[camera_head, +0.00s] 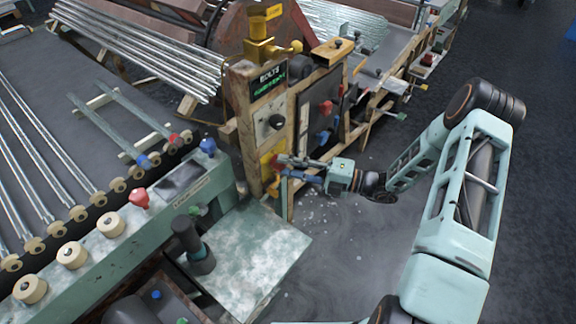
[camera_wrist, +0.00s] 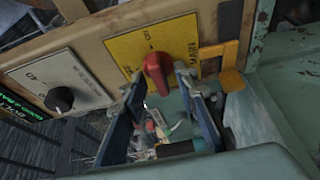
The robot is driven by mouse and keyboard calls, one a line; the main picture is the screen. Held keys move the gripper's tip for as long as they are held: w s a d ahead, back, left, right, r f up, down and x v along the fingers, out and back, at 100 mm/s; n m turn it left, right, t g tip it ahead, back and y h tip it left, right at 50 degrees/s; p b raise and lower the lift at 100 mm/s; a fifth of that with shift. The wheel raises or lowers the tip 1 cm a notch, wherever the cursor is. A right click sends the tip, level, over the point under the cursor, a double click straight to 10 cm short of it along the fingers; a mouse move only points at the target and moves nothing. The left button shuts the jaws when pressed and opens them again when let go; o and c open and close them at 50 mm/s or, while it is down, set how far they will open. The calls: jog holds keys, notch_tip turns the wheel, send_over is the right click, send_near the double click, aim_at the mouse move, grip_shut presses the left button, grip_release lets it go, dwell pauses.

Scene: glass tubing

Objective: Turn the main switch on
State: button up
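The main switch is a red rotary knob (camera_wrist: 157,72) on a yellow plate (camera_wrist: 125,48) with dark lettering, set in a wooden panel. In the wrist view its handle points down the picture, towards my gripper. My gripper (camera_wrist: 160,82) is open, its two blue fingers spread on either side of the knob. A gap shows between the knob and each fingertip. In the head view my gripper (camera_head: 285,168) reaches the yellow plate (camera_head: 266,160) low on the wooden post, and its fingers partly hide the knob.
A black knob (camera_wrist: 61,98) on a white plate (camera_wrist: 80,75) sits beside the yellow plate. A yellow bracket (camera_wrist: 232,80) sticks out on the other side. A green machine table (camera_head: 245,250) stands left of my gripper. Open floor (camera_head: 345,250) lies below my arm.

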jog(key=v, duration=1.2)
